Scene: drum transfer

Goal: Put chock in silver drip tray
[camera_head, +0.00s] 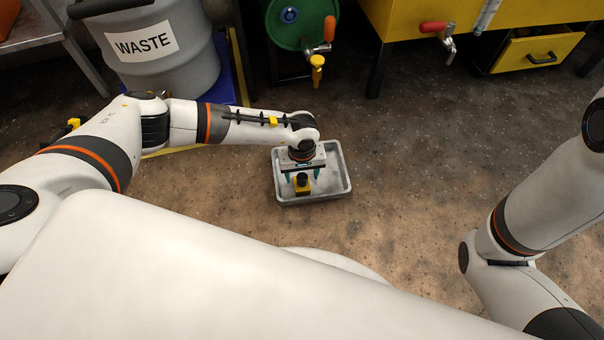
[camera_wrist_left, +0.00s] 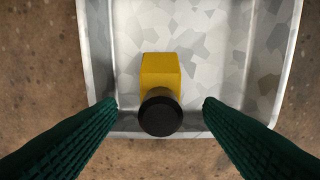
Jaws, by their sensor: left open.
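The silver drip tray (camera_head: 340,178) stands on the floor near the middle of the head view. The chock (camera_head: 303,186), yellow with a black round knob or end, is within the tray's outline near its front edge. In the left wrist view the chock (camera_wrist_left: 160,72) is between the two green fingers and apart from both, over the tray (camera_wrist_left: 215,60). My left gripper (camera_head: 302,174) points down above the tray with its fingers open; it also shows in the left wrist view (camera_wrist_left: 160,105). My right gripper is out of view; only parts of the right arm show.
A grey waste bin (camera_head: 170,75) stands at the back left. A green drum (camera_head: 290,22) with a yellow tap (camera_head: 317,68) is behind the tray. A yellow cabinet (camera_head: 400,18) with a red-handled tap (camera_head: 445,32) is at the back right. The floor right of the tray is clear.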

